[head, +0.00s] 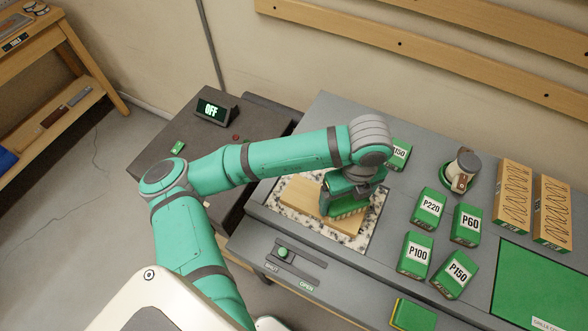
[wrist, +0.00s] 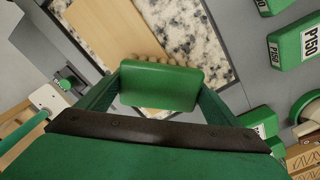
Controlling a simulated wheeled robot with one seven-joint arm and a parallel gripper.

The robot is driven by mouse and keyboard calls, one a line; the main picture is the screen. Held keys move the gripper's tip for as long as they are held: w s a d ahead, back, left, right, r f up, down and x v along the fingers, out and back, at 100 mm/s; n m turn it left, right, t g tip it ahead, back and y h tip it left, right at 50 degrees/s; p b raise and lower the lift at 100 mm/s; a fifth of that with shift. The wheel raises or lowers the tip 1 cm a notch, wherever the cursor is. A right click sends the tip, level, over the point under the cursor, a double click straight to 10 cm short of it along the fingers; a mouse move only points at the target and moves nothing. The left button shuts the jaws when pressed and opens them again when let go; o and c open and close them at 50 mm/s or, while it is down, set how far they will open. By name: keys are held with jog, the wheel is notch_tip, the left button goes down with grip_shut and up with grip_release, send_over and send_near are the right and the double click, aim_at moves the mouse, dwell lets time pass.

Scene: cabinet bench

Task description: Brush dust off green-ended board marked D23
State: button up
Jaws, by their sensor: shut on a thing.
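A pale wooden board (head: 298,198) lies on a speckled stone slab (head: 378,205) set in the grey bench. It also shows in the wrist view (wrist: 100,28). I cannot read a D23 mark or make out a green end on it; my arm and gripper cover part of it. My gripper (head: 350,188) is shut on a green-backed brush (wrist: 160,86) with tan bristles (head: 347,212). The brush is over the right part of the board, bristles down; whether they touch the wood I cannot tell for sure.
Several green blocks, including P220 (head: 428,208), P60 (head: 467,224) and P100 (head: 415,254), stand right of the slab. A green-knobbed slider (head: 283,252), labelled SHUT and OPEN, is in front.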

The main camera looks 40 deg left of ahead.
aim_at(360, 203)
jog(key=shift+w+d, duration=0.2)
jog(key=shift+d, duration=1.35)
jog(key=shift+d+r, duration=0.15)
jog(key=shift+d, duration=0.05)
jog(key=shift+w+r, duration=0.15)
jog(key=shift+r, duration=0.8)
jog(key=shift+a+r, duration=0.1)
jog(key=shift+r, duration=0.55)
jog(key=shift+s+r, duration=0.2)
jog(key=shift+r, duration=2.15)
jog(key=shift+w, duration=0.1)
